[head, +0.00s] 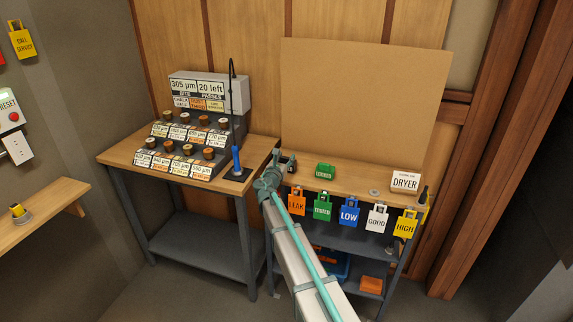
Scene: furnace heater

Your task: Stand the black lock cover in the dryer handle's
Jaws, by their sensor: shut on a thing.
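My arm reaches up from the bottom to the left end of the right-hand bench. My gripper (287,162) is small and dark there, just above the bench top. It is shut on a small dark thing that I cannot tell apart from the fingers; I cannot confirm that it is the black lock cover. A white sign reading DRYER (405,182) stands at the right end of the bench top. I cannot make out a dryer handle. A dark, pointed thing (423,197) stands at the bench's right corner.
A green block (325,171) and a grey disc (374,192) lie on the bench top (350,180). Several coloured tags, such as the blue LOW tag (349,211), hang along its front edge. A tall brown board (360,95) stands behind. A blue-handled tool (237,160) stands on the left table.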

